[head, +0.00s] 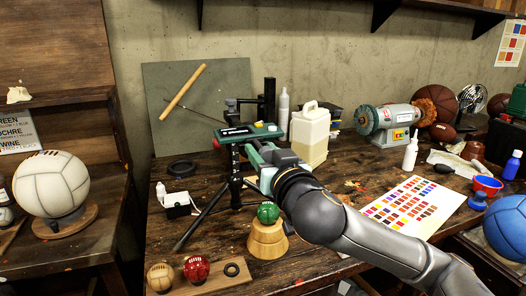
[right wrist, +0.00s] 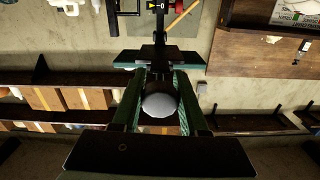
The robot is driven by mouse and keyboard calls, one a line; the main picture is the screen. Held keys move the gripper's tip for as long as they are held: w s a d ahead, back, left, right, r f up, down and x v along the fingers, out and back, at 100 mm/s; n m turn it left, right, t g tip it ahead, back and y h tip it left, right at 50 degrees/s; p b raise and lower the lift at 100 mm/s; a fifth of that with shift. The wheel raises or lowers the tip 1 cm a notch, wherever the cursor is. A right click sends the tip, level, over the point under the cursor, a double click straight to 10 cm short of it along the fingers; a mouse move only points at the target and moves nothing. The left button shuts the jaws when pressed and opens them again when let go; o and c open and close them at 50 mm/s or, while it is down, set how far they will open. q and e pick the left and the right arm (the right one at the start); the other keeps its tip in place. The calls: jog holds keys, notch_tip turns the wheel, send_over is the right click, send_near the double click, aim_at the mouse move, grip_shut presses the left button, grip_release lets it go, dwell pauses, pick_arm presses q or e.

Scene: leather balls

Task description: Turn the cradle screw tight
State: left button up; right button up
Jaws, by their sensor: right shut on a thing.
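My right gripper (head: 260,163) reaches in from the lower right of the head view to a dark stand (head: 236,170) with a green top and splayed legs. Its teal jaws are shut beside the stand, and what they grip is mostly hidden there. In the right wrist view the gripper (right wrist: 159,60) has a black stem-like part, seemingly the cradle screw's handle (right wrist: 158,50), between its fingertips. A grey dome (right wrist: 158,101) shows nearer the camera. I cannot tell how tight the screw is. My left gripper is out of view.
A cream jug (head: 310,135) is close behind the gripper. A grinder (head: 390,120), colour chart (head: 412,203) and small balls (head: 196,269) share the bench.

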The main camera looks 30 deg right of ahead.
jog(key=shift+m, duration=0.3)
grip_shut()
jog(key=shift+r+m+b, duration=0.1)
jog(key=shift+m+b, duration=0.3)
jog(key=shift+m, duration=0.6)
jog(key=o, duration=1.1)
grip_release()
